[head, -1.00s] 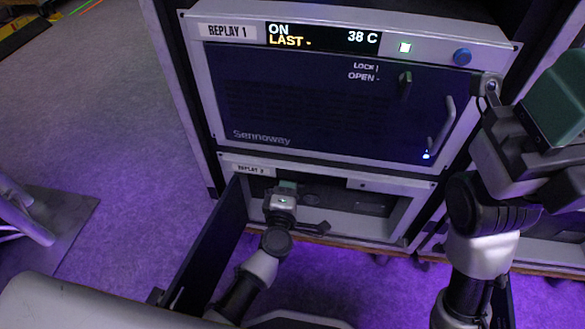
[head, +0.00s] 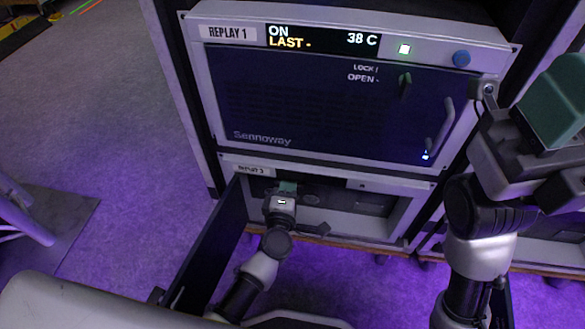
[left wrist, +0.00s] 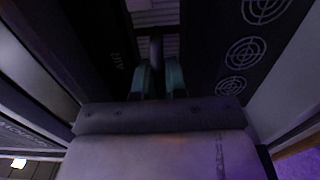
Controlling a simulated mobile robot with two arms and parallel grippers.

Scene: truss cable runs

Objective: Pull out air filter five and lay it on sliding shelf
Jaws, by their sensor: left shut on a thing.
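My left gripper (head: 287,188) reaches into the open bay of the lower unit marked REPLAY (head: 340,224); the digit after that name is hard to read. In the left wrist view the green fingertips (left wrist: 160,78) are closed on a dark upright bar (left wrist: 156,50). I cannot read a number that marks air filter five. My right gripper (head: 555,105) is raised at the right edge, in front of the rack; its jaw gap is not clear. I cannot make out the sliding shelf.
The closed REPLAY 1 unit (head: 335,105) is directly above the bay, with a handle (head: 443,125) at its right. The lower unit's dark door (head: 208,248) stands open at the left. Round fan grilles (left wrist: 243,50) are at the right inside. Floor at left is mostly clear.

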